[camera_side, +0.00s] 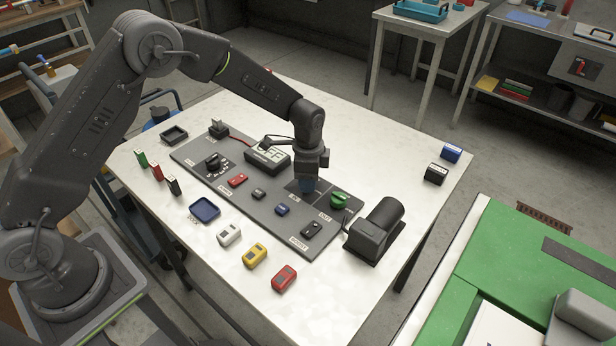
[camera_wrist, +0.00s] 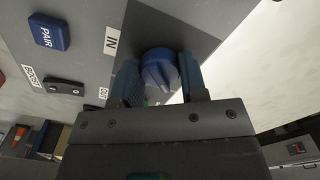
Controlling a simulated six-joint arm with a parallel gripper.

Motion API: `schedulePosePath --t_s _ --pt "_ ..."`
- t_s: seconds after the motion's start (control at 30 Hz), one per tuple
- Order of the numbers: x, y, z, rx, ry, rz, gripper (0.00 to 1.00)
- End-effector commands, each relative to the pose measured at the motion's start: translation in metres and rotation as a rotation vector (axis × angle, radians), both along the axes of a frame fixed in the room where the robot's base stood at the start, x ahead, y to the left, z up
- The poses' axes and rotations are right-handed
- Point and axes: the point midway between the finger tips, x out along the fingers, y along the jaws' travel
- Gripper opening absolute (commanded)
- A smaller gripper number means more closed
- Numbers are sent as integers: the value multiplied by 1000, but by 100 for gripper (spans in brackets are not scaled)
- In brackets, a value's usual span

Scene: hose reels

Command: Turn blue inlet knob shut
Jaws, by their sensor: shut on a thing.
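The blue inlet knob (camera_wrist: 160,70) sits on the dark panel beside the IN label (camera_wrist: 112,40) in the wrist view. Its pointer ridge shows on its face. My gripper (camera_wrist: 160,78) has its two blue-padded fingers on either side of the knob and is shut on it. In the side view my gripper (camera_side: 308,183) comes down from above onto the panel and mostly hides the knob. The green knob (camera_side: 340,199) stands just right of it, by the OUT label.
The grey panel (camera_side: 268,218) also carries a black dial (camera_side: 215,162), a display (camera_side: 267,158) and several small buttons. A black motor-like unit (camera_side: 376,230) stands close on the right. White, yellow and red blocks lie along the front of the table. The table's back right is mostly clear.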

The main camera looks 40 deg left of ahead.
Motion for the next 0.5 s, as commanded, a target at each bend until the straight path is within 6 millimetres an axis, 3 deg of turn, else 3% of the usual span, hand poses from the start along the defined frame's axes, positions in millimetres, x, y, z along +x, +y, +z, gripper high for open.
schedulePosePath --t_s 0.5 --pt "1 -1 1 -2 -3 477 16"
